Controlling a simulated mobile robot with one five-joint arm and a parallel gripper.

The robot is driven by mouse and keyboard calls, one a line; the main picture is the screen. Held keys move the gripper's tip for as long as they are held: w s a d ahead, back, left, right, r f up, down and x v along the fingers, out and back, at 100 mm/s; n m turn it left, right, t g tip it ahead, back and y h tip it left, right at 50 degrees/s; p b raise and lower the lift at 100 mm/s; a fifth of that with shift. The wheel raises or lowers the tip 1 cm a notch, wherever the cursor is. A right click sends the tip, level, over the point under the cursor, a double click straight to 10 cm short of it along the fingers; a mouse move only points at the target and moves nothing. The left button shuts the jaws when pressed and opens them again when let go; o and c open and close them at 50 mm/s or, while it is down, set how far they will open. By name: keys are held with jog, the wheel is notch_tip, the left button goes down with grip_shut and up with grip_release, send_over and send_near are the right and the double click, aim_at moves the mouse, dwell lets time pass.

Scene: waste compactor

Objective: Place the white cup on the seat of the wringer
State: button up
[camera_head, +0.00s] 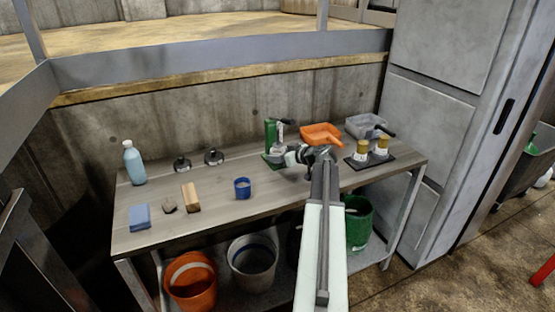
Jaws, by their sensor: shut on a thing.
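The green wringer (270,132) stands upright near the back middle of the table, with a dark handle at its top and a green base. My gripper (297,156) reaches in from the right and is shut on a small pale thing, which looks like the white cup (290,159). The cup is close beside the wringer's front right side, and my gripper's fingers partly cover it. The wringer's seat is largely hidden, and I cannot tell whether the cup touches it.
An orange scoop (320,133), a grey scoop (366,126) and yellow-and-white containers on a dark tray (371,162) stand to the right. A blue cup (242,188), wooden block (190,198), blue sponge (140,216) and bottle (134,164) stand left. The table's front middle (270,205) is clear.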

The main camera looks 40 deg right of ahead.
jog(key=shift+s+f, duration=0.1)
jog(key=o, duration=1.4)
jog(key=shift+s+r, duration=0.1)
jog(key=shift+r, duration=0.25)
jog(key=p+v, duration=0.4)
jog(key=v, duration=0.6)
jog(key=shift+s+r, duration=0.15)
jog(key=shift+s, duration=0.2)
jog(key=shift+s+d+p, duration=0.1)
jog(key=shift+s+p, duration=0.2)
jog(key=shift+s, duration=0.2)
